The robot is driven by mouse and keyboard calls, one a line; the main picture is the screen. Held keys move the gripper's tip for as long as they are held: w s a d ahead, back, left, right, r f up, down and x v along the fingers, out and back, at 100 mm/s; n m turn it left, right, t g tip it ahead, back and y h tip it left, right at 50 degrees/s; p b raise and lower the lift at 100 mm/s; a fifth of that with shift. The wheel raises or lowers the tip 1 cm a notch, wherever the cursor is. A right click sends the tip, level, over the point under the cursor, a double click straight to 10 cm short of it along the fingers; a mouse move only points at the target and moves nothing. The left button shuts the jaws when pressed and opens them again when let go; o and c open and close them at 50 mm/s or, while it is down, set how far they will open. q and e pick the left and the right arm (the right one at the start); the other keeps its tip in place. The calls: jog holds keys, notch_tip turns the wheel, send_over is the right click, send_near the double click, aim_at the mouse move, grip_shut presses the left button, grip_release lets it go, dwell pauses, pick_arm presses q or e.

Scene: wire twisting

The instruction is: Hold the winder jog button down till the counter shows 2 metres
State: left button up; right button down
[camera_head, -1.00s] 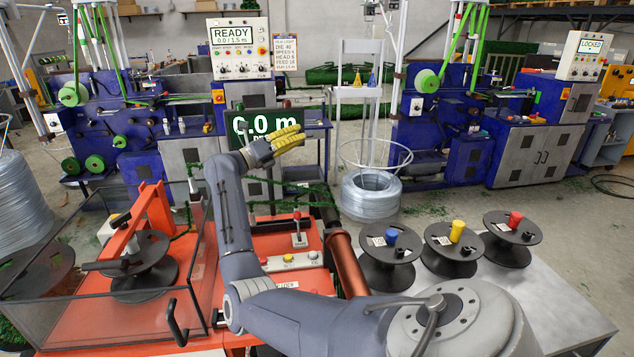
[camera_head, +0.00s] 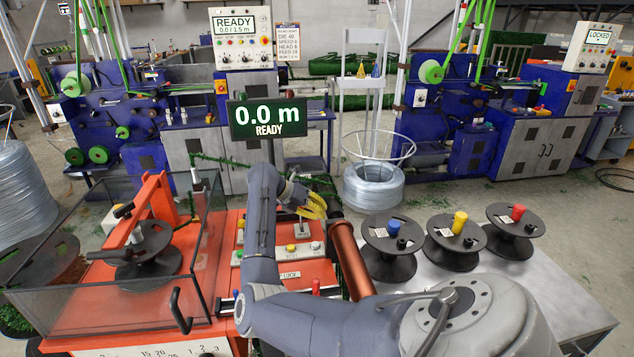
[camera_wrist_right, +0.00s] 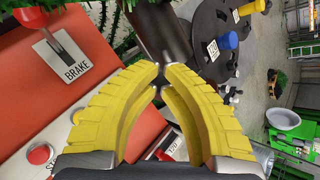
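The counter (camera_head: 268,118) is a black display reading 0.0 m READY. The winder's button strip (camera_head: 272,254) on the orange bench carries a green button (camera_head: 239,253), a yellow button (camera_head: 291,248) and a pale button (camera_head: 316,246). I cannot read which one is the jog button. My right gripper (camera_head: 317,207) has yellow fingers and hangs above the bench near the brake lever, apart from the strip. In the right wrist view its fingertips (camera_wrist_right: 163,75) come together with nothing visible between them. A red button (camera_wrist_right: 40,154) shows left of them there. My left gripper is not in view.
A clear-walled guard (camera_head: 110,310) encloses a black spool at left. The brake plate (camera_wrist_right: 68,60) is close to my right fingers. Spools with blue, yellow and red hubs stand on the grey table (camera_head: 480,290) at right.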

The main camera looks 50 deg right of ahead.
aim_at(315, 245)
jog(key=shift+f, duration=0.25)
jog(key=shift+f, duration=4.25)
jog(key=c, duration=2.1)
grip_release()
grip_shut()
jog(key=shift+f, duration=0.95)
